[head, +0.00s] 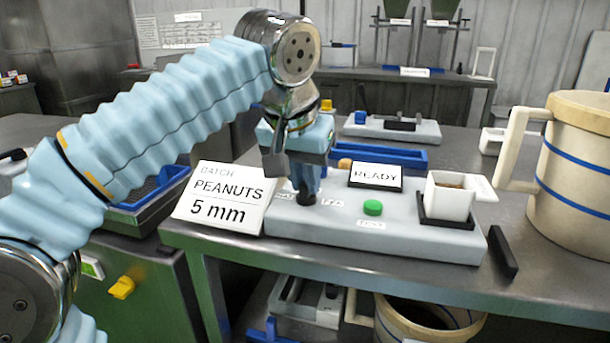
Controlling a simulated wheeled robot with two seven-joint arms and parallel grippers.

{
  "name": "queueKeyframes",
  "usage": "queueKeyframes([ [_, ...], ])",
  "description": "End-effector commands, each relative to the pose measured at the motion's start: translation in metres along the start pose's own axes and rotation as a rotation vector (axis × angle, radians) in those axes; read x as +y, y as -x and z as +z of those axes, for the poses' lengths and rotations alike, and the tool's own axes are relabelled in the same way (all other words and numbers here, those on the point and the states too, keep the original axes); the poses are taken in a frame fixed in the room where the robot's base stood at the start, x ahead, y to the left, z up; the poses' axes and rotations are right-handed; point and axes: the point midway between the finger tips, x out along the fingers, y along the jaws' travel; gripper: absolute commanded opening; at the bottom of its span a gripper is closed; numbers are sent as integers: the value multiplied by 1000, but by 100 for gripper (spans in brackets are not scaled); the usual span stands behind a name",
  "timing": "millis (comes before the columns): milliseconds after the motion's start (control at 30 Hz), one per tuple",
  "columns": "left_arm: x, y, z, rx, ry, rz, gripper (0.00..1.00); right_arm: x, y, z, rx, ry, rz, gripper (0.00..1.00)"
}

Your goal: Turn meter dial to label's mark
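The batch label (220,198) is a white card reading "BATCH PEANUTS 5 mm", leaning beside the grey meter (410,242) on the metal table. The meter has a "READY" display (375,176), a green button (373,207) and a white cup (450,197) with brown contents at its right. My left gripper (300,190) points down over the meter's left end, at a small dark knob-like part (306,199) that seems to be the dial. The gripper and wrist hide most of the dial, so its pointer cannot be read. Whether the fingers are closed on it cannot be told. My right gripper is out of view.
A large cream jug (570,190) with blue bands stands at the right. A black bar (503,252) lies beside the meter. A blue tray (385,155) and another grey device (392,129) are behind it. A bucket (425,320) stands below the table.

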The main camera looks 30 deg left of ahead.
Motion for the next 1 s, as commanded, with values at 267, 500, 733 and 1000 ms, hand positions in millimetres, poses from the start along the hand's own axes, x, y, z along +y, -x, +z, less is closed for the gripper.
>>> queueKeyframes([
  [267, 0, 0, 0, 0, -1, 0, 0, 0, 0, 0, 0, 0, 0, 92],
  [500, -1, 1, -1, 1, -38, 15, 0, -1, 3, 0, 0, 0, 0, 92],
  [733, -2, 2, -1, 0, -160, 67, 0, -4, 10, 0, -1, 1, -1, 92],
  [1000, -3, 2, -2, 0, -386, 160, 0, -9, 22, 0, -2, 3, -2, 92],
])
